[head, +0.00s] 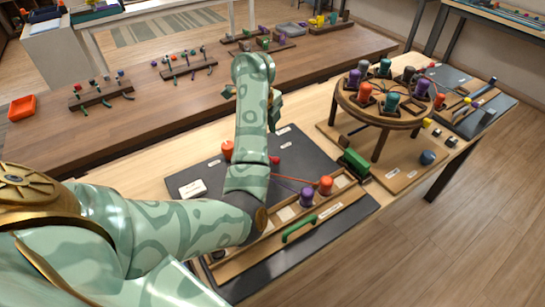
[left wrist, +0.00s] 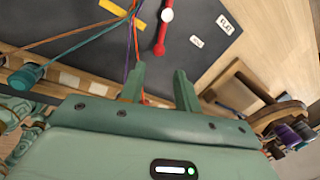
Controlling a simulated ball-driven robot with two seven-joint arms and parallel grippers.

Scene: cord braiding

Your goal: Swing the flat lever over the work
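In the left wrist view a red lever (left wrist: 163,30) with a white round hub and a red knob lies on the dark mat (left wrist: 208,22). A red end of it seems to show beside my forearm in the head view (head: 274,160). Orange and purple cords (left wrist: 132,40) run just left of the lever. My left gripper (left wrist: 160,69) is open, its two fingers apart, with the knob a little beyond the gap. Nothing is clearly held. In the head view my arm largely hides this gripper (head: 276,108). My right gripper is not in view.
A round wooden stand (head: 385,112) with several coloured bobbins stands to the right. A wooden tray (head: 335,203) with orange and purple bobbins and a green handle (head: 299,229) lies in front. A teal bobbin (left wrist: 24,76) with its cord shows at left in the wrist view.

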